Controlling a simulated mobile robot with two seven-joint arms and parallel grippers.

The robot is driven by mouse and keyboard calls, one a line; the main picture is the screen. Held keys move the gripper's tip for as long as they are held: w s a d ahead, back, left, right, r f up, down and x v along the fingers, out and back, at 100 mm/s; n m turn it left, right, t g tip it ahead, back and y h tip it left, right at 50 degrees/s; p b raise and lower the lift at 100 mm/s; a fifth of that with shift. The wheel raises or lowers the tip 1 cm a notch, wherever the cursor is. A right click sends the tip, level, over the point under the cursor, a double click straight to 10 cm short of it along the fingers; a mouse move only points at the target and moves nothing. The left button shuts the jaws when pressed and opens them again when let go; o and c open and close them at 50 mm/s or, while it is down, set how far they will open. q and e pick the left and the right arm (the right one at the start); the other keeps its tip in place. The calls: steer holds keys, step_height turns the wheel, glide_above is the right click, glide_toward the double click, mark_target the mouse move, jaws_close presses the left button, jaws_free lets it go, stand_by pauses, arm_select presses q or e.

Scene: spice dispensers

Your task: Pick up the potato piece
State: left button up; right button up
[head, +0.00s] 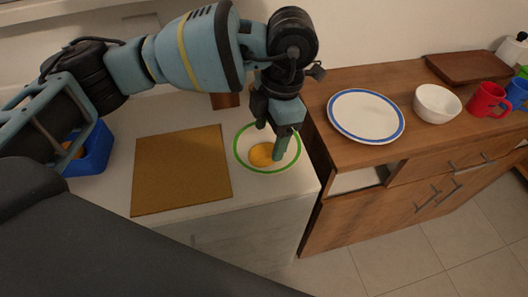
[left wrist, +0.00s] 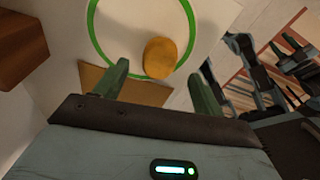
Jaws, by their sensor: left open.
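The yellow-orange potato piece (head: 262,154) lies on a white plate with a green rim (head: 241,161), on the white counter. My left gripper (head: 268,142) is over this plate, fingers pointing down, with one finger close beside the potato piece in the head view. In the left wrist view the potato piece (left wrist: 160,58) lies beyond the open fingers of the left gripper (left wrist: 157,85), roughly between their directions, and nothing is held. I cannot tell whether a finger touches it.
A brown cutting board (head: 182,170) lies left of the plate, and a blue bin (head: 96,152) stands farther left. The wooden cabinet to the right holds a blue-rimmed plate (head: 366,115), a white bowl (head: 437,103) and a red mug (head: 487,100).

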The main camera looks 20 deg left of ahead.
mark_target(264, 151)
arm_select(q)
steer(key=f, duration=0.4)
steer(key=shift+s+a, duration=0.35)
steer(key=shift+a, duration=0.05)
steer(key=shift+c, duration=0.2)
steer(key=c, duration=1)
steer(key=shift+r, duration=0.15)
steer(key=shift+c, duration=0.2)
